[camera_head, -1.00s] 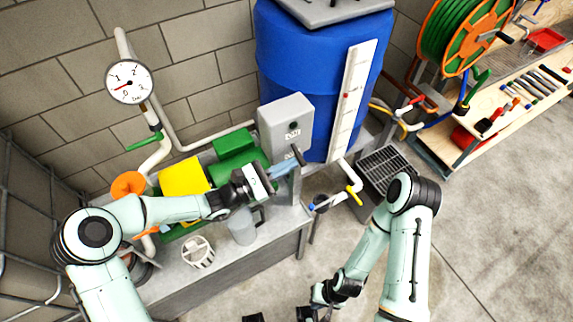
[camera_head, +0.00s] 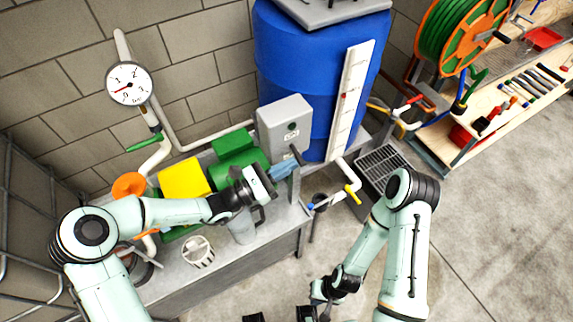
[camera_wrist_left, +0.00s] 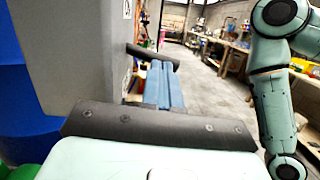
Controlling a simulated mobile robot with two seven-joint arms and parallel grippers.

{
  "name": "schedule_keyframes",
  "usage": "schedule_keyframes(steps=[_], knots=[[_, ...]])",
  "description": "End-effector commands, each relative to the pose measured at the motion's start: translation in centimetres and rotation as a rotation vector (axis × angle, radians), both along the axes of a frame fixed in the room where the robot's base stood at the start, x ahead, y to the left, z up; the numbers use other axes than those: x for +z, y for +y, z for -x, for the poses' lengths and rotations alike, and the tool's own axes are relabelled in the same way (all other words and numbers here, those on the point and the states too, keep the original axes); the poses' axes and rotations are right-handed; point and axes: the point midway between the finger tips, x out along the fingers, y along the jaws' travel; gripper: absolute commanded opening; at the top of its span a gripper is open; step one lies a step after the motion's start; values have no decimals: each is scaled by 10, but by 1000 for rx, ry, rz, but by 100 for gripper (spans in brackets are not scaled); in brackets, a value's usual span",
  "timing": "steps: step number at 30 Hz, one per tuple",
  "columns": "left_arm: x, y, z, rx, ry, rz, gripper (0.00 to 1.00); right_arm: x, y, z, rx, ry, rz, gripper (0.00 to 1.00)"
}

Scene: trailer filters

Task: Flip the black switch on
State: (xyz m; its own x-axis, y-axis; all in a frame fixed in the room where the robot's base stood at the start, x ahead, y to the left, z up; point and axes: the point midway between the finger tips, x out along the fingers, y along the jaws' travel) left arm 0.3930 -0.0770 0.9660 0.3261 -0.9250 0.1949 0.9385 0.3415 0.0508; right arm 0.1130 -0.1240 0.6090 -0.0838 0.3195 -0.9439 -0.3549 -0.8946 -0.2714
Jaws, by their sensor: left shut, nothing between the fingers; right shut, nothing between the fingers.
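The black switch (camera_head: 297,155) is a short dark lever on the lower front of the grey control box (camera_head: 284,112). In the left wrist view the switch (camera_wrist_left: 152,53) sticks out to the right from the box's side. My left gripper (camera_head: 292,166) is shut and empty, its blue fingers close to the lever. In the left wrist view its fingers (camera_wrist_left: 162,85) point at the lever; whether they touch it cannot be told. My right gripper (camera_head: 316,312) is low in the head view, shut and away from the box.
A blue barrel (camera_head: 300,60) stands behind the box. A green and yellow pump (camera_head: 185,178), a clear jug (camera_head: 243,228) and a white basket (camera_head: 198,251) are on the grey bench (camera_head: 265,258) near my left arm. The floor at right is open.

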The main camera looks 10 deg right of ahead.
Motion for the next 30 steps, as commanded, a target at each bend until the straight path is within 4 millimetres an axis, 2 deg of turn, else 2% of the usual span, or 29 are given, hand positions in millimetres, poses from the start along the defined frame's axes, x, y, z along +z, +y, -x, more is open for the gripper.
schedule_keyframes(steps=[15, 30], knots=[[12, -2, 4, -1, 220, 81, 0, 18, 0, -11, 0, -12, 0, 0], [18, -2, 5, -2, 345, 127, 0, 29, 0, -18, 0, -21, 1, 0]])
